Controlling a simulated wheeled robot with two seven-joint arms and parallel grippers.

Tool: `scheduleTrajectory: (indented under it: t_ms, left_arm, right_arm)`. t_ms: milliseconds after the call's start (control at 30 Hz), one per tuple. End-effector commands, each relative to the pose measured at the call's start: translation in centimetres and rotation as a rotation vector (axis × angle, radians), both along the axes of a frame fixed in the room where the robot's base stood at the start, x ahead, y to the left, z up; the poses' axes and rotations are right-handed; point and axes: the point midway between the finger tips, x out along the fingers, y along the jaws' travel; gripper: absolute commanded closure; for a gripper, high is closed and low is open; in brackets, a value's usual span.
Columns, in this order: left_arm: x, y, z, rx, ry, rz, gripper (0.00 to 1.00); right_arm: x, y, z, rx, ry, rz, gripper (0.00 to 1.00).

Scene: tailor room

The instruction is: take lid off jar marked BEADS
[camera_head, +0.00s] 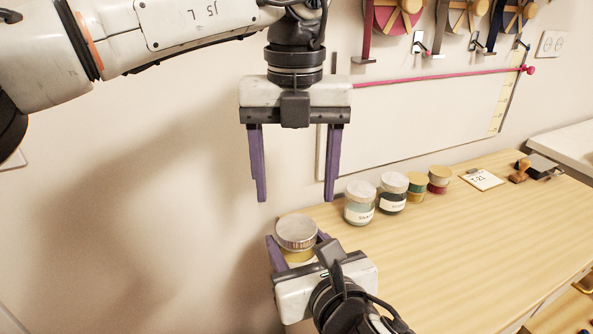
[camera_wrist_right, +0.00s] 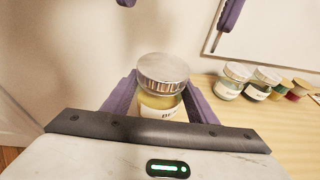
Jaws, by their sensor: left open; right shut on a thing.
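A glass jar with yellow contents (camera_wrist_right: 160,102) stands between the purple fingers of my right gripper (camera_wrist_right: 158,95), which is shut on it. Its label is partly hidden; the visible start looks like "BE". A silver lid (camera_wrist_right: 163,72) sits on the jar; it also shows in the head view (camera_head: 296,231). In the head view my right gripper (camera_head: 300,242) holds the jar near the table's left end. My left gripper (camera_head: 297,178) points down with its fingers wide apart. It is empty, above the jar and its lid.
Two silver-lidded jars (camera_head: 360,203) (camera_head: 392,193) stand to the right along the wall, with smaller containers (camera_head: 416,187) (camera_head: 439,180) beyond. A card marked T-21 (camera_head: 481,179) and a stamp (camera_head: 519,170) lie farther right. The front of the wooden table (camera_head: 470,240) is clear.

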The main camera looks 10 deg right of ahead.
Motion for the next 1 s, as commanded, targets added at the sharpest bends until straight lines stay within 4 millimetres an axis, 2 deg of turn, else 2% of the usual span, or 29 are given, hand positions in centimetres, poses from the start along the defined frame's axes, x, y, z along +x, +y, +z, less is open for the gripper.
scheduleTrajectory:
  t_ms: [400, 600, 800, 1000]
  left_arm:
    - [0.0, -0.1, 0.8, -0.001, 0.001, -0.918, 0.34]
    - [0.0, -0.2, 1.1, -0.002, 0.002, -1.298, 0.34]
    - [0.0, -0.2, 1.3, -0.002, 0.002, -1.513, 0.34]
    - [0.0, -0.1, 0.3, -0.002, 0.004, -1.568, 0.34]
  right_arm:
    - [0.0, 0.0, 0.1, 0.0, -0.002, 0.0, 1.0]
    - [0.0, 0.0, 0.1, 0.0, -0.002, 0.0, 1.0]
    - [0.0, 0.0, 0.1, 0.0, -0.002, 0.0, 1.0]
    - [0.0, 0.0, 0.1, 0.0, -0.002, 0.0, 1.0]
